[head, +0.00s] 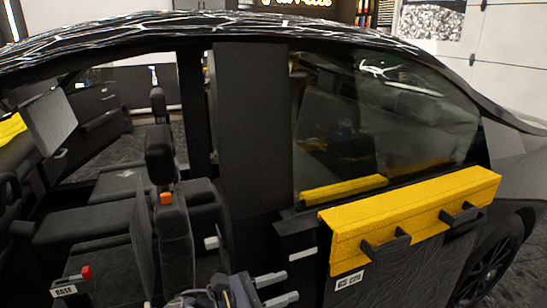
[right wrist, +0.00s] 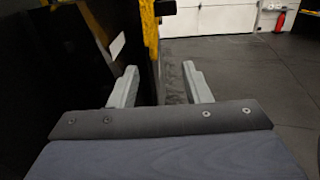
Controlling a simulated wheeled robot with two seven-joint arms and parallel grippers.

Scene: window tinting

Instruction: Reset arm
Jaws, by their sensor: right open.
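My right gripper (head: 288,285) is at the bottom middle of the head view, beside the car. Its two pale grey fingers are apart with nothing between them. In the right wrist view the open fingers (right wrist: 162,88) stand close to a dark panel edge with a yellow strip. The black car (head: 240,25) fills the head view. Its rear side window (head: 390,120) is dark glass. A yellow cover (head: 415,215) lies over the door top below that window. My left gripper is not in view.
To the left is an open doorway with a dark front seat (head: 160,155) inside. Two black clamp-like handles (head: 385,245) stick out from the yellow cover. The right wrist view shows open grey floor (right wrist: 225,65) and a red extinguisher (right wrist: 280,20) by a white wall.

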